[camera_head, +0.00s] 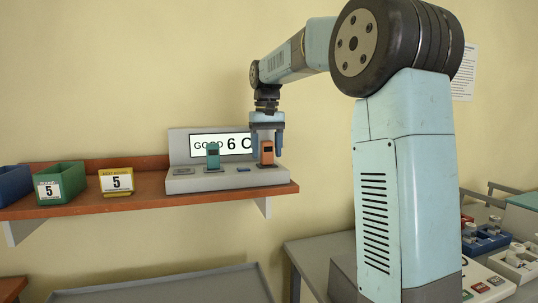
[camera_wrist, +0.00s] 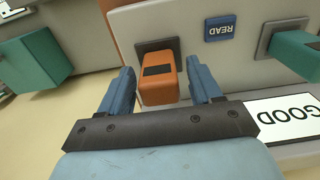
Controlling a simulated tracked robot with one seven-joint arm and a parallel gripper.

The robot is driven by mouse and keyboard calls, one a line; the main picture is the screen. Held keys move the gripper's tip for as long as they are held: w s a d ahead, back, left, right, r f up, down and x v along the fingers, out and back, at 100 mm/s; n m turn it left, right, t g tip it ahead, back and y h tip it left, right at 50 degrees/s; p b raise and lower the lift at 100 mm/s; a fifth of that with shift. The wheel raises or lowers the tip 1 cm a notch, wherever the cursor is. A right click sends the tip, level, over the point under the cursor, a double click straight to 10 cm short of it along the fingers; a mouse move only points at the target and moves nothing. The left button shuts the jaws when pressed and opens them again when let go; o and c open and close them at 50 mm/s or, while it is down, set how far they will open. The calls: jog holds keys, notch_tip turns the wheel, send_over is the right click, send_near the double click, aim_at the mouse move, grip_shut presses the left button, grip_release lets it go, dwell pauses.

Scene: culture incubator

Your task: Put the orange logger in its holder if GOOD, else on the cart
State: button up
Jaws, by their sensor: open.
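The orange logger (camera_head: 266,153) stands upright in the right socket of the grey reader (camera_head: 221,183) on the shelf. In the wrist view the orange logger (camera_wrist: 158,82) lies between the two blue fingers. My gripper (camera_head: 267,148) is open, pointing down, with one finger on each side of the logger; it also shows in the wrist view (camera_wrist: 165,85). A gap shows on both sides of the logger. The reader's display (camera_head: 222,144) reads "GOOD" and "6 C", partly covered by my gripper; "GOOD" also shows in the wrist view (camera_wrist: 295,117).
A teal logger (camera_head: 213,156) stands in the reader left of the orange one. A blue READ button (camera_wrist: 221,28) sits between them. Left on the shelf (camera_head: 150,199) are a yellow holder marked 5 (camera_head: 116,181), a green bin (camera_head: 62,183) and a blue bin (camera_head: 14,184). A grey cart top (camera_head: 165,288) is below.

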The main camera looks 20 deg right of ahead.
aim_at(267, 141)
jog(key=shift+f, duration=0.85)
jog(key=shift+c, duration=0.4)
dwell(0.3)
grip_shut()
dwell(0.4)
jog(key=shift+r, duration=0.2)
jog(key=shift+r, duration=2.75)
